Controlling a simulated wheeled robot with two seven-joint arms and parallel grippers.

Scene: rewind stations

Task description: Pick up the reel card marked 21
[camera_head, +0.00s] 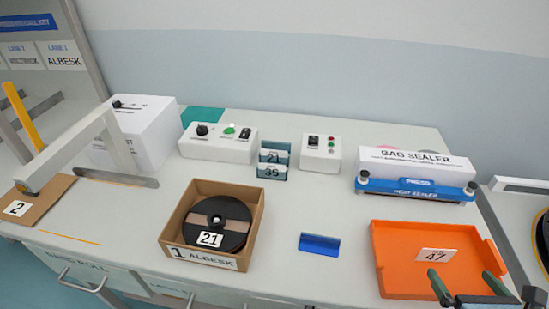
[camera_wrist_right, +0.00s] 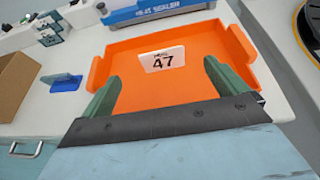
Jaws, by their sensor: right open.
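The small cards also show in the wrist view (camera_wrist_right: 48,34), at the upper left. A black reel (camera_head: 228,219) with a white 21 label lies in a cardboard box (camera_head: 256,222). My right gripper (camera_head: 468,283) is open and empty by the front of the orange tray (camera_head: 402,240), well right of and nearer than the cards. My left gripper is out of view.
The tray holds a white card marked 47 (camera_head: 437,255). A blue piece (camera_head: 320,244) lies between box and tray. Two white control boxes (camera_head: 218,145) (camera_head: 320,155) flank the cards. A bag sealer (camera_head: 415,175) stands behind the tray.

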